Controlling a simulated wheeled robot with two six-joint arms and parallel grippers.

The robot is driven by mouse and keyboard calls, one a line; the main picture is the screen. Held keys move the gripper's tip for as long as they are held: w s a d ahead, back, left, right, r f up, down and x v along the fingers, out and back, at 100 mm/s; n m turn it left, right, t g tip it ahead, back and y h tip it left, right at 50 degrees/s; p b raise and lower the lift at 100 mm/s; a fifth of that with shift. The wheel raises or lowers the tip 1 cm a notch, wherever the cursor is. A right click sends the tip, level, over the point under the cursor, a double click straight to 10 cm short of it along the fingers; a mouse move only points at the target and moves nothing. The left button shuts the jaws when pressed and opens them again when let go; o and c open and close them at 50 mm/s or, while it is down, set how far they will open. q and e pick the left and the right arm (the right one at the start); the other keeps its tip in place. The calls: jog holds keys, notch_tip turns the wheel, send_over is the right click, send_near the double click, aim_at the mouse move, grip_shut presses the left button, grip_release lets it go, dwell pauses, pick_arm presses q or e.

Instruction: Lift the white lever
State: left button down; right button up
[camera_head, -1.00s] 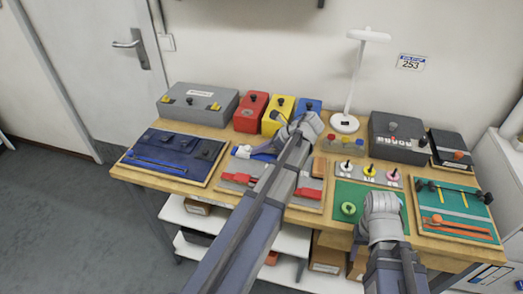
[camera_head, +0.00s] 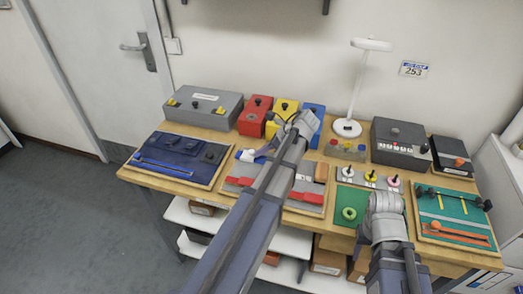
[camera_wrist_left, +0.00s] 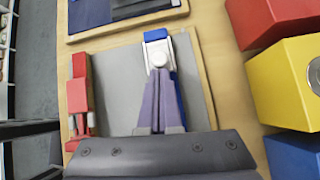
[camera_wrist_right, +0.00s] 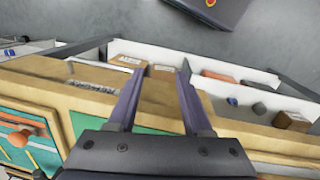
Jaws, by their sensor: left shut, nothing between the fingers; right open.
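A small white lever (camera_wrist_left: 161,58) with blue parts at its end and side is on a grey panel (camera_wrist_left: 118,75) in the left wrist view. In the head view the white piece (camera_head: 246,156) shows left of my left arm. My left gripper (camera_wrist_left: 160,72) is shut and empty, its fingertips at the lower edge of the white piece. I cannot tell whether they touch or only overlap it. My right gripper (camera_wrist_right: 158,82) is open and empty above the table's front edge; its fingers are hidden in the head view.
Red (camera_head: 255,115), yellow (camera_head: 281,117) and blue (camera_head: 312,124) boxes stand behind the panel. Red clamps (camera_wrist_left: 80,105) are beside the lever. A blue board (camera_head: 178,157) is to the left. A three-knob switch strip (camera_head: 368,182) and white lamp (camera_head: 348,128) are to the right.

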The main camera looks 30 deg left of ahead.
aim_at(250, 151)
pick_arm(q)
jog(key=shift+s+a+r+h+p, duration=0.1)
jog(key=shift+a+r+h+p, duration=0.1)
jog(key=shift+r+h+p, duration=0.6)
jog(key=h+p, duration=0.1)
jog(key=a+r+h+p, duration=0.1)
jog(key=p, duration=0.1)
jog(key=t+p, duration=0.1)
jog(key=p, duration=0.1)
jog(key=shift+s+a+r+h, duration=0.2)
jog(key=shift+a+r+h, duration=0.05)
jog(key=shift+a+h, duration=0.15)
jog(key=shift+a+r+h+p, duration=0.2)
jog(key=shift+a+h+p, duration=0.3)
jog(key=shift+h+p, duration=0.35)
jog(key=shift+s+a+r+t+h, duration=0.1)
jog(key=shift+s+a+t+h, duration=0.1)
jog(key=shift+a+t+h, duration=0.55)
jog(key=shift+d+g+h, duration=0.15)
jog(key=shift+g+h, duration=0.1)
jog(key=shift+h, duration=0.15)
jog(key=shift+d, duration=0.1)
jog(key=shift+r+p, duration=0.8)
jog(key=shift+p, duration=0.15)
